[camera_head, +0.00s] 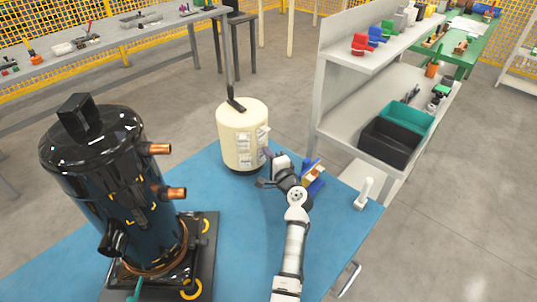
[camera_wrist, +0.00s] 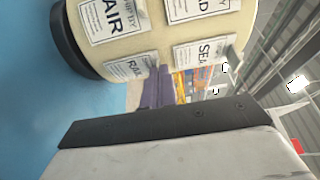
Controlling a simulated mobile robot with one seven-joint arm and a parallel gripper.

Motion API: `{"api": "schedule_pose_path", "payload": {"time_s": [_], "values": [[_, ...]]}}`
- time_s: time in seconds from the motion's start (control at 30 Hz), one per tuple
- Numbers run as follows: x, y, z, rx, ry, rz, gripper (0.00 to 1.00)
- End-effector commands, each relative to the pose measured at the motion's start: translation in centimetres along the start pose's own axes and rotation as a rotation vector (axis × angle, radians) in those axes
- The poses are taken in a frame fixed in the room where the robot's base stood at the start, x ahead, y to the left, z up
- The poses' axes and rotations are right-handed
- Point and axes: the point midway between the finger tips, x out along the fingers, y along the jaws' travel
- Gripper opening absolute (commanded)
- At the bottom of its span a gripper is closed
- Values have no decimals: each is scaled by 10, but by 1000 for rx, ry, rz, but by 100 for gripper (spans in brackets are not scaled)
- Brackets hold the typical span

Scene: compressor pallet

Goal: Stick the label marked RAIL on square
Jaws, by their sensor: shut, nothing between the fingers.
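The cream drum (camera_head: 240,140) stands on the blue table and carries several white labels. In the wrist view, the label marked RAIL (camera_wrist: 130,68) is on the drum's near side, beside labels reading AIR (camera_wrist: 113,18) and SEA (camera_wrist: 200,54). The black compressor (camera_head: 85,165) stands at the left, with yellow corner marks (camera_head: 128,208) on its side; which of them form the square is too small to tell. My gripper (camera_head: 266,154) is shut and empty at the drum's right side. Its purple fingers (camera_wrist: 156,86) are close to the RAIL label; I cannot tell whether they touch.
A blue holder (camera_head: 314,187) stands right of my gripper, and a white upright object (camera_head: 363,194) near the table's right edge. A shelf unit (camera_head: 345,120) with black and teal bins is beyond. The blue table (camera_head: 235,235) is clear between compressor and arm.

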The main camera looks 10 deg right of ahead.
Motion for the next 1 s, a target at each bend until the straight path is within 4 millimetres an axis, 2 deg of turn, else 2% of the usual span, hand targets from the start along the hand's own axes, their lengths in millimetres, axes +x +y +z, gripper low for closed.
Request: {"api": "schedule_pose_path", "payload": {"time_s": [0.33,1.0], "values": [[-3,0,-1,0,0,-1,0],[-34,0,-16,1,1,0,0]]}}
